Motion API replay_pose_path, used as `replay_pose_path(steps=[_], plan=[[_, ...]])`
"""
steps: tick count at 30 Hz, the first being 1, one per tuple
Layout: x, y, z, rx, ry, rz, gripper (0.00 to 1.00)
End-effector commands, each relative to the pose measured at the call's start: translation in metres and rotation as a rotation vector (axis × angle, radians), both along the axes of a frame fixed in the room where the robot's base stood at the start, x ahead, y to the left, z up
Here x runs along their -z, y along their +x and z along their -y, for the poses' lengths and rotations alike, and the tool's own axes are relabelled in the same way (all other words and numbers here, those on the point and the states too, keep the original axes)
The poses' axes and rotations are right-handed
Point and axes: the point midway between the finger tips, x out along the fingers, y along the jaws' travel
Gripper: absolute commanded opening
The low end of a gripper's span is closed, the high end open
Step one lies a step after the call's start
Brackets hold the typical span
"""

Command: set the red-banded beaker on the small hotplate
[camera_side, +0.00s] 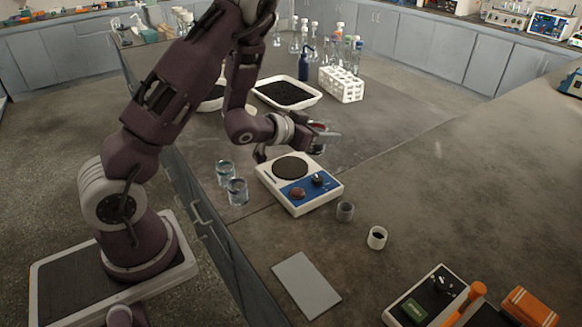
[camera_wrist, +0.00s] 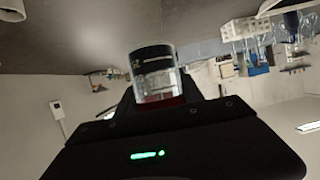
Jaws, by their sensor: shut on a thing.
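My gripper (camera_side: 325,140) is shut on the red-banded beaker. In the wrist view the clear glass beaker (camera_wrist: 155,72) shows between the jaws, with its red band low down near the gripper body. In the side view the beaker is mostly hidden by the gripper. The small hotplate (camera_side: 313,203) is a white box with a round dark plate (camera_side: 292,167) and a blue control panel with knobs. My gripper is above and close to the hotplate's far right side. The round plate has nothing on it.
Two glass beakers (camera_side: 237,191) stand left of the hotplate. A flat grey sheet (camera_side: 306,285) lies in front. A black-filled tray (camera_side: 288,105) and a white rack (camera_side: 341,84) stand behind.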

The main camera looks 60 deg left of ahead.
Motion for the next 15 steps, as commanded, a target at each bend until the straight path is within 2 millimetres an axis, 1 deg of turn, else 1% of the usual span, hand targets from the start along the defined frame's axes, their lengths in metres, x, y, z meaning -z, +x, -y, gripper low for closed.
replay_pose_path(steps=[1, 3, 6, 9, 11, 14, 15], plan=[[0.003, 0.002, -0.020, -0.056, -0.003, 0.002, 0.01], [0.008, 0.003, -0.047, -0.136, -0.007, 0.002, 0.01], [0.013, 0.003, -0.079, -0.229, -0.015, 0.004, 0.01], [0.016, 0.002, -0.101, -0.293, -0.022, 0.006, 0.01], [0.018, 0.000, -0.110, -0.323, -0.026, 0.007, 0.01], [0.022, -0.001, -0.118, -0.347, -0.029, 0.006, 0.01], [0.029, -0.001, -0.120, -0.353, -0.030, 0.003, 0.01]])
